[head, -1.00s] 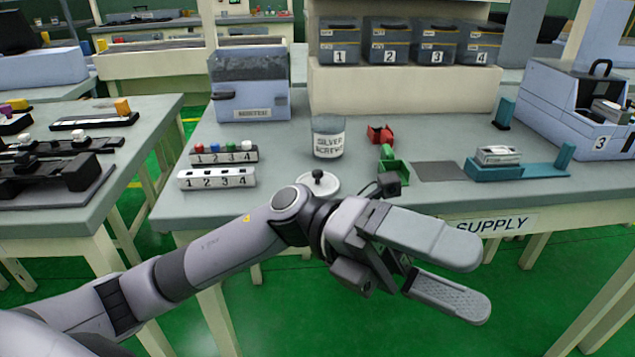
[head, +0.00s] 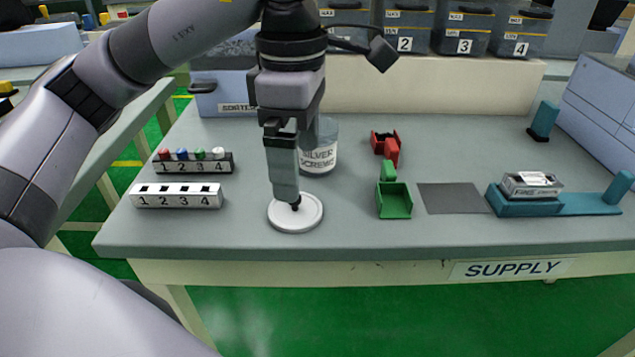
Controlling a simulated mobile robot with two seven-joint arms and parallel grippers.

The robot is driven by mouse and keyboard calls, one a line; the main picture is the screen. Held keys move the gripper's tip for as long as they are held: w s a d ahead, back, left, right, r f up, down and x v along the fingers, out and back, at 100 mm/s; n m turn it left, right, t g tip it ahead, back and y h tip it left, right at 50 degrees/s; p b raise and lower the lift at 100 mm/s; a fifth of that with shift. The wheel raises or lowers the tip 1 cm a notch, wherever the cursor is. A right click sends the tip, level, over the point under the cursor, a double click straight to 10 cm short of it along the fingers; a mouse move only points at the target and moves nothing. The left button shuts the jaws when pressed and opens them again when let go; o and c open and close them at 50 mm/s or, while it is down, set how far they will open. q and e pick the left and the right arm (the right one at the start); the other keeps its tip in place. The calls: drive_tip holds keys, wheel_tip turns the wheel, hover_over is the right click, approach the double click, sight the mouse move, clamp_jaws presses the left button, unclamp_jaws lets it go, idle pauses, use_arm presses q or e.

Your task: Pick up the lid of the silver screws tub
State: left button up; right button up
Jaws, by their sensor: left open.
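The tub is clear with a white label and is partly hidden behind my left gripper. My left gripper (head: 292,198) points straight down over the lid, its fingertips at the knob. It is seen edge-on, so the gap between the fingers is hidden. The gripper is open. I cannot tell whether a finger touches the knob. My right gripper is out of view.
Two numbered strips, one with coloured knobs (head: 194,168) and one white (head: 176,202), lie to the left. A red part (head: 386,146), a green bin (head: 394,201), a grey mat (head: 450,199) and a teal fixture (head: 525,207) lie to the right. Numbered bins stand behind.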

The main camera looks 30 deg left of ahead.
use_arm(q)
drive_tip(key=shift+w+a, duration=0.2)
drive_tip(key=shift+w, duration=0.1)
drive_tip(key=f, duration=0.4)
drive_tip(key=s+f, duration=0.1)
drive_tip(key=f, duration=0.1)
drive_tip(key=shift+f+b, duration=0.1)
drive_tip(key=shift+b, duration=0.3)
drive_tip(key=shift+w+f, duration=0.1)
drive_tip(key=shift+f, duration=0.25)
drive_tip(key=shift+d, duration=0.1)
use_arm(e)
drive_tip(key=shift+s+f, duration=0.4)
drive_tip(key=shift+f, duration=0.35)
use_arm(q)
drive_tip(key=shift+c, duration=0.3)
drive_tip(key=c, duration=0.8)
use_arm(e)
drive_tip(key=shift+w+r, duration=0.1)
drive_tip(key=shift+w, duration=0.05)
